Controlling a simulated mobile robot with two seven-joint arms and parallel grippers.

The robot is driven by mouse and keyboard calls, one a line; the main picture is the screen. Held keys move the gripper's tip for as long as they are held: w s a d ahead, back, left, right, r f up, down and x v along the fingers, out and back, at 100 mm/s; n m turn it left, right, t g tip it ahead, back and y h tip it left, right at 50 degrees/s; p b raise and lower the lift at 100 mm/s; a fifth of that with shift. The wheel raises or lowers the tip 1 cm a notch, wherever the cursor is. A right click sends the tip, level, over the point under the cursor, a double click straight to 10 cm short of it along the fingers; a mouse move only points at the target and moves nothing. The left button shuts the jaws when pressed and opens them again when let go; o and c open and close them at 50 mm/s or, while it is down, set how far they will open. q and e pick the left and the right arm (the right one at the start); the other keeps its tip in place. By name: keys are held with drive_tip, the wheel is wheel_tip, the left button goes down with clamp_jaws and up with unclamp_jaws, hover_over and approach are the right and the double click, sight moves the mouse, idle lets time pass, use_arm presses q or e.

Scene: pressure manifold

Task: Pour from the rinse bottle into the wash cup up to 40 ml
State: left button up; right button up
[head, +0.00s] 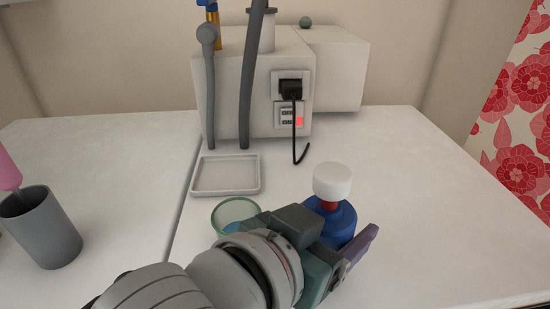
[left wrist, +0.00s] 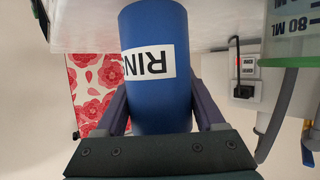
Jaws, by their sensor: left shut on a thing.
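The rinse bottle (head: 340,218) is blue with a red neck and a white cap, and stands about upright right of the wash cup. My left gripper (head: 346,245) is shut on its body; one purple finger shows. In the left wrist view the blue bottle (left wrist: 158,95), with a partly seen "RIN" label, sits between both fingers (left wrist: 160,112). I cannot tell whether its base touches the table. The wash cup (head: 236,209) is clear with a green rim, partly hidden behind my left wrist. An "80 ML" mark shows on the cup (left wrist: 298,28) in the left wrist view.
A shallow white tray (head: 225,189) lies behind the cup. Behind it stands a white machine (head: 240,75) with hoses, a black plug and a lit red switch. A grey cup (head: 42,228) holding something pink stands at left. The table right of the bottle is clear.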

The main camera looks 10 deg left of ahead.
sight(310, 202)
use_arm(q)
drive_tip(key=shift+w+a+r+n+h+b, duration=0.15)
drive_tip(key=shift+a+n+h+b, duration=0.4)
drive_tip(key=shift+b, duration=0.3)
drive_tip(key=a+n+b, duration=0.1)
drive_tip(key=b, duration=0.1)
drive_tip(key=shift+w+a+h+b, duration=0.1)
drive_tip(key=shift+w+h+b, duration=0.1)
drive_tip(key=shift+h+b, duration=0.15)
drive_tip(key=shift+a+r+n, duration=0.2)
drive_tip(key=shift+r+n, duration=0.15)
drive_tip(key=shift+w+a+r+n+h+b, duration=0.1)
drive_tip(key=shift+a+r+n+h+b, duration=0.25)
drive_tip(key=shift+b, duration=0.3)
drive_tip(key=a+r+n+h+b, duration=0.1)
drive_tip(key=b, duration=0.1)
drive_tip(key=r+n+t+b, duration=0.1)
drive_tip(key=b, duration=0.2)
drive_tip(key=shift+w+a+n+h, duration=0.2)
drive_tip(key=shift+a+n+h, duration=0.15)
drive_tip(key=shift+a+r+n+t+h+b, duration=0.1)
drive_tip(key=shift+r+n+t+h+b, duration=0.25)
drive_tip(key=shift+n+b, duration=0.6)
drive_tip(key=shift+r+n+t+h+b, duration=0.15)
drive_tip(key=shift+r+n+t+b, duration=0.2)
drive_tip(key=shift+n+b, duration=0.6)
idle(1.8)
drive_tip(key=shift+a+f+b, duration=0.1)
drive_tip(key=shift+f+b, duration=0.05)
drive_tip(key=shift+b, duration=0.75)
